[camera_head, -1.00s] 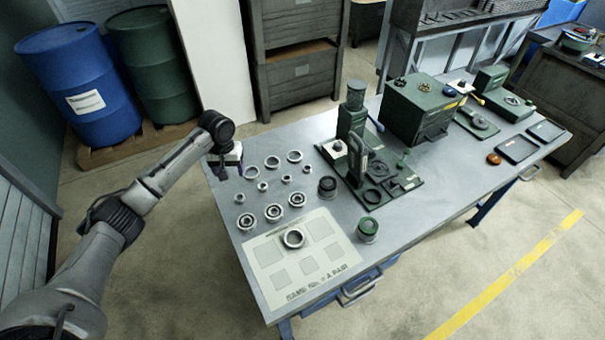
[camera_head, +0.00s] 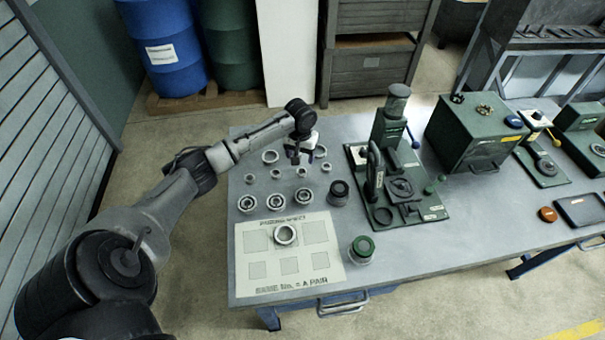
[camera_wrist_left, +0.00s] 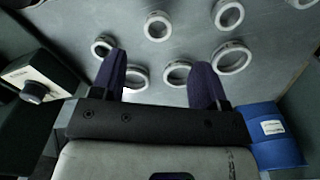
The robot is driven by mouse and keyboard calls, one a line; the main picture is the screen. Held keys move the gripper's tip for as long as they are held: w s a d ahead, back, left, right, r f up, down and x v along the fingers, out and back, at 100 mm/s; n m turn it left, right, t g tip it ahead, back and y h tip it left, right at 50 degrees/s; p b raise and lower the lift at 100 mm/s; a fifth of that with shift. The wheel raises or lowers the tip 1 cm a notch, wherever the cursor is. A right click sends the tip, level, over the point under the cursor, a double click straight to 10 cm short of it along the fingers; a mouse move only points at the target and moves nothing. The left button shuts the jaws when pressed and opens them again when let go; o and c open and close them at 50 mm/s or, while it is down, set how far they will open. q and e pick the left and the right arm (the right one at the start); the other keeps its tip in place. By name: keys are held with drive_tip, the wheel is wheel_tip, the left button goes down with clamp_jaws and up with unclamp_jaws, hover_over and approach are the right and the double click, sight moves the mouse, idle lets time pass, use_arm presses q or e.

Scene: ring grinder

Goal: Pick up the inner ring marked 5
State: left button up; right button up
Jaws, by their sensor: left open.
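Four small metal rings form one row on the table; in the head view they include a ring below my left gripper (camera_head: 301,174), one at the right (camera_head: 326,168) and one at the left (camera_head: 249,178). No number is legible, so I cannot tell which ring is marked 5. My left gripper (camera_wrist_left: 160,62) is open and points down above the ring rows, with nothing between its dark purple fingers. My right gripper is out of view.
Bearings (camera_head: 275,201) lie in a row in front of the small rings. A printed pairing mat (camera_head: 257,269) holds one ring (camera_head: 285,235). A dark cup (camera_head: 339,192) and green press (camera_head: 392,130) stand to the right. A green-topped jar (camera_head: 362,248) stands near the front edge.

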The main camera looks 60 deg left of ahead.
sight(301, 170)
use_arm(q)
drive_tip(key=shift+w+d+f+b, duration=0.1)
drive_tip(key=shift+f+b, duration=0.4)
drive_tip(key=shift+f, duration=3.45)
drive_tip(key=shift+c, duration=0.4)
drive_tip(key=c, duration=1)
drive_tip(key=shift+o, duration=0.2)
